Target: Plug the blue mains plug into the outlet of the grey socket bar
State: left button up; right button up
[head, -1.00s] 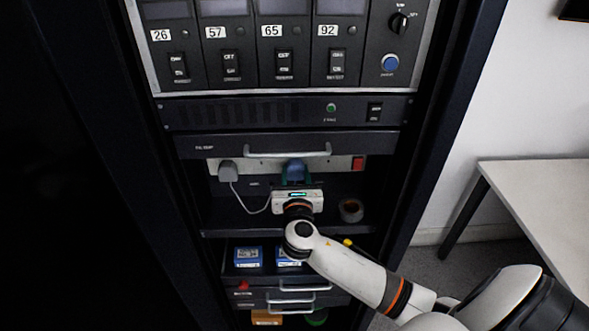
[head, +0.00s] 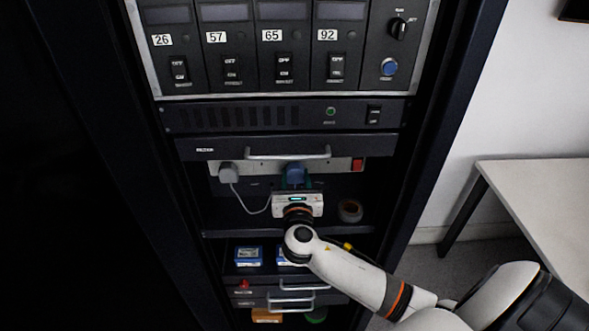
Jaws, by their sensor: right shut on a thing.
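The blue mains plug (head: 295,173) is at the front of the grey socket bar (head: 338,164), right of the middle of the bar. My right gripper (head: 294,185) reaches in from the lower right and is shut on the blue plug, its fingers partly hidden behind the white gripper body. I cannot tell whether the plug's pins are in the outlet, as the plug covers that spot. My left gripper is not in view.
A grey plug (head: 228,172) with a cable sits at the bar's left, and a red switch (head: 358,164) at its right. A tape roll (head: 350,210) lies on the shelf (head: 225,215). A drawer handle (head: 288,154) juts out just above. Blue boxes (head: 248,256) stand below.

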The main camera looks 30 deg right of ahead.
aim_at(296, 177)
jog(key=shift+s+a+p, duration=0.2)
jog(key=shift+s+p, duration=0.1)
jog(key=shift+p, duration=0.05)
dwell(0.6)
jog(key=shift+s+a, duration=0.2)
jog(key=shift+s, duration=0.15)
jog(key=shift+p+v, duration=0.7)
jog(key=shift+v, duration=0.65)
jog(key=shift+d, duration=0.1)
jog(key=shift+s+d+p, duration=0.35)
jog(key=shift+d, duration=1.05)
jog(key=shift+s+d+p, duration=0.3)
jog(key=shift+d, duration=1.1)
jog(key=shift+s+d+p, duration=0.35)
jog(key=shift+d, duration=1.05)
jog(key=shift+w+d, duration=0.2)
jog(key=shift+w, duration=0.1)
jog(key=shift+p, duration=0.3)
